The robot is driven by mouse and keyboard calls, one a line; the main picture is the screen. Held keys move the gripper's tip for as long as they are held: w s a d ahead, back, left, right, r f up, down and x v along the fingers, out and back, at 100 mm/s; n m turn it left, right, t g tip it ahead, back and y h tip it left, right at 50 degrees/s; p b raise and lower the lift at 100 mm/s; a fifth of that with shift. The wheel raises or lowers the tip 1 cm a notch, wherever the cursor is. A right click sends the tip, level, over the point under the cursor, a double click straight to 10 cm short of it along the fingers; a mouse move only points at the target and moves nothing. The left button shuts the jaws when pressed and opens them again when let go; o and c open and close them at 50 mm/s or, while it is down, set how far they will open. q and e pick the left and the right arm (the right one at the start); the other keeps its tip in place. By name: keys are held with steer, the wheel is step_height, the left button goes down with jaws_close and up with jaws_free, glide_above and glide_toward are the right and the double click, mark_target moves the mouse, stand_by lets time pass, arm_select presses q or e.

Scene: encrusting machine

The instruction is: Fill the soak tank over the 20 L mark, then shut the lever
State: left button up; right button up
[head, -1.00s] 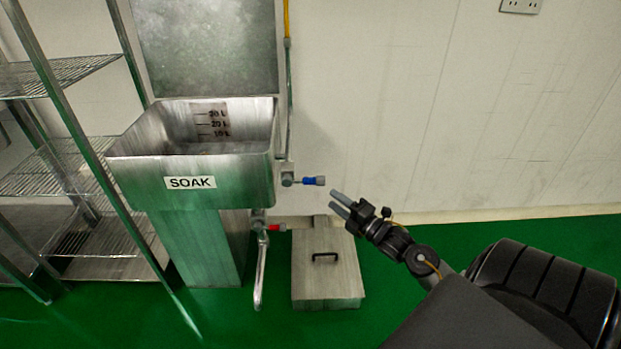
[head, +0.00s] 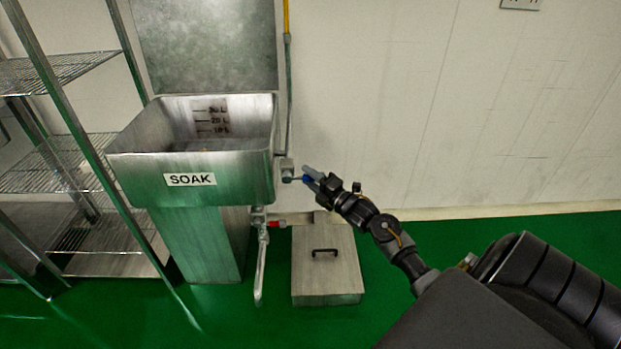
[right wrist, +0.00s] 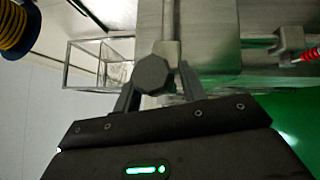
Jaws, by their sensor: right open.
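The steel soak tank (head: 240,183), labelled SOAK, stands at left centre with 10, 20 and 30 L marks (head: 211,121) on its inner back wall. The marks show; I cannot make out the water level. The blue lever (head: 308,179) is on the valve (head: 287,171) at the tank's right side, partly hidden by my right gripper (head: 309,174). In the right wrist view the right gripper (right wrist: 157,85) is open, with the lever's grey faceted end (right wrist: 152,74) showing between its fingers. I cannot tell whether they touch it. My left gripper is not in view.
A red-handled drain valve (head: 277,224) with a spout sits below the tank; the red handle also shows in the right wrist view (right wrist: 309,55). A low steel box with a black handle (head: 325,283) lies on the green floor. Wire shelving (head: 75,170) stands left.

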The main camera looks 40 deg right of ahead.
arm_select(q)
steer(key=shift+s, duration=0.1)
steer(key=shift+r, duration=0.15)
arm_select(e)
jaws_close()
steer(key=shift+f+b, duration=0.15)
steer(key=shift+b, duration=0.2)
arm_select(q)
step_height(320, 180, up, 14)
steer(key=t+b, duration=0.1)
steer(key=b, duration=0.6)
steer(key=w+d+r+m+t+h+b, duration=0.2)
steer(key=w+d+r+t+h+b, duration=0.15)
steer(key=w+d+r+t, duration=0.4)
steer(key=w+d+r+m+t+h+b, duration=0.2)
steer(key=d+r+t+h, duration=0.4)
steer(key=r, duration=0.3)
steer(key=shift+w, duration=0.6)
arm_select(e)
steer(key=shift+w+a+f+m+t+h, duration=0.3)
steer(key=shift+f+m+t+h, duration=0.85)
steer(key=shift+m, duration=1.05)
steer(key=shift+w+a+f+m+t+h, duration=0.4)
steer(key=shift+m+t+h, duration=0.45)
steer(key=shift+m+h, duration=1.05)
steer(key=shift+w+a+f+m+t+h, duration=0.1)
steer(key=shift+a+f+m+t+h, duration=0.2)
steer(key=shift+f+m+t+h, duration=1.45)
